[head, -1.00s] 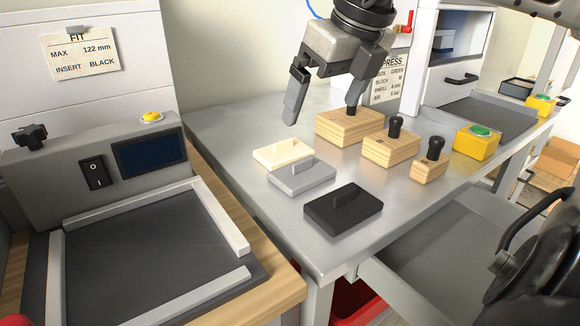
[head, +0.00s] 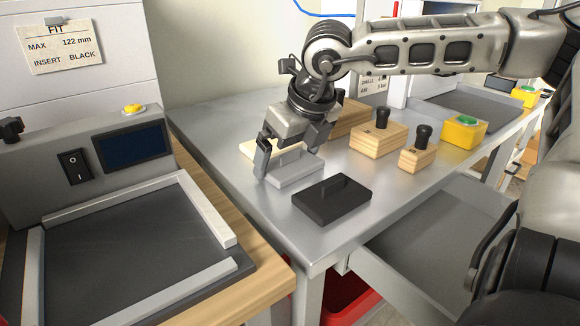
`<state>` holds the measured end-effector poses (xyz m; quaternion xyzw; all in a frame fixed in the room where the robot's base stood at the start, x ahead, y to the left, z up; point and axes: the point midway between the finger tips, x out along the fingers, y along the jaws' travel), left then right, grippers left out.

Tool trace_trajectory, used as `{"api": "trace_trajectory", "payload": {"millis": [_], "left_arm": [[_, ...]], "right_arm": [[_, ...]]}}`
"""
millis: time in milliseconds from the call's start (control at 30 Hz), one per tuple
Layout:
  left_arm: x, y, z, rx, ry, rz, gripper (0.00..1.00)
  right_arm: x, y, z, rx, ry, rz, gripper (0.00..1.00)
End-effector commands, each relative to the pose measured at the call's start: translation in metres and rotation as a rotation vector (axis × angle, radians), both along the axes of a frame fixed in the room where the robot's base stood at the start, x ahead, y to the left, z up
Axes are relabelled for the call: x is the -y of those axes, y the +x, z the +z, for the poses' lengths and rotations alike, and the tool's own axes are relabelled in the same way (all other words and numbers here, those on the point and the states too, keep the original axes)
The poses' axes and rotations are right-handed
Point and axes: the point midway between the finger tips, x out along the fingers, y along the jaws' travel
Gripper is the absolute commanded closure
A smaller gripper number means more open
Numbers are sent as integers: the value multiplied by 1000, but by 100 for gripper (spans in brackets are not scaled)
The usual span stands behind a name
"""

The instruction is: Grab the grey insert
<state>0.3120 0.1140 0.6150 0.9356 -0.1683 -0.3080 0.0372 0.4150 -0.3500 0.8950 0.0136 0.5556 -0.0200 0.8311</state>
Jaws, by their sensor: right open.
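The grey insert (head: 296,173) is a flat block with a raised grip tab, lying on the metal table between the cream insert and the black insert. My right gripper (head: 285,160) is over it, pointing down, with its fingers apart. The near-left finger reaches down beside the insert's left end. The other finger is around the far right side, and its tip is partly hidden. I cannot tell whether either finger touches the insert. My left gripper is not in view.
The black insert (head: 331,201) lies just in front. The cream insert (head: 254,148) is behind, mostly covered by my gripper. Wooden blocks with black knobs (head: 378,139) stand to the right, near a yellow box with a green button (head: 464,131). A grey tray fixture (head: 130,245) is at left.

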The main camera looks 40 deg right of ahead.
Motion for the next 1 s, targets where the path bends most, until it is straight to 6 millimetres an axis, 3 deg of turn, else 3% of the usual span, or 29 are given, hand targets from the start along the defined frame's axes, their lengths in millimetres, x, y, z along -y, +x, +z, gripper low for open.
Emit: {"api": "trace_trajectory", "payload": {"millis": [200, 300, 767, 1000], "left_arm": [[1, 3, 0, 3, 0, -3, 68], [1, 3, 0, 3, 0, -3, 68], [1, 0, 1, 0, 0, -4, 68], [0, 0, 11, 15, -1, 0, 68]], "right_arm": [[0, 1, 0, 2, 0, 0, 0], [0, 1, 0, 2, 0, 0, 26], [0, 1, 4, 2, 0, -1, 27], [0, 1, 33, 5, -3, 0, 27]]}}
